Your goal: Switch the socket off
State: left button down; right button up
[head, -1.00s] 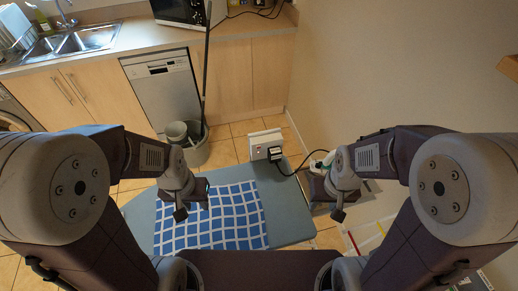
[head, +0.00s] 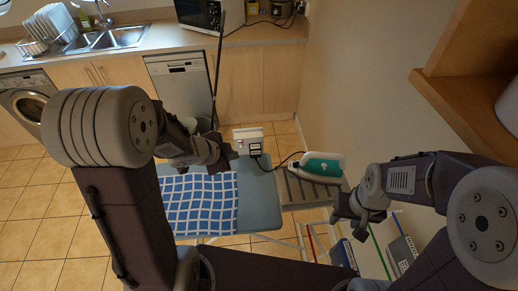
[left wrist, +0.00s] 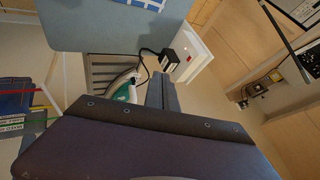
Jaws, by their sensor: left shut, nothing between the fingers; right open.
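The socket (head: 247,133) is a white box at the far end of the ironing board, with a black plug (head: 256,149) in it. In the left wrist view the socket (left wrist: 202,50) shows a small red mark on its face, beside the black plug (left wrist: 170,59). My left gripper (head: 224,158) is shut and empty, just left of the socket in the head view and close to it; I cannot tell whether it touches. Its fingers (left wrist: 161,90) point toward the socket in the left wrist view. My right gripper (head: 352,215) is open and empty, right of the board.
The ironing board (head: 258,200) carries a blue checked cloth (head: 200,205). A green and white iron (head: 322,167) lies on the rest (head: 300,190), its black cord running to the plug. A wall and wooden shelf (head: 470,100) stand right. Floor left of the board is open.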

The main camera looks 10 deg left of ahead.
aim_at(240, 144)
pick_arm(q)
jog(key=w+a+f+b, duration=0.1)
jog(key=w+f+b, duration=0.1)
jog(key=w+f, duration=0.5)
jog(key=w, duration=0.3)
jog(key=shift+a+f, duration=0.15)
jog(key=shift+f, duration=0.05)
pick_arm(e)
jog(key=shift+w+a+f, duration=0.35)
jog(key=shift+a+f, duration=0.3)
jog(key=shift+a, duration=0.2)
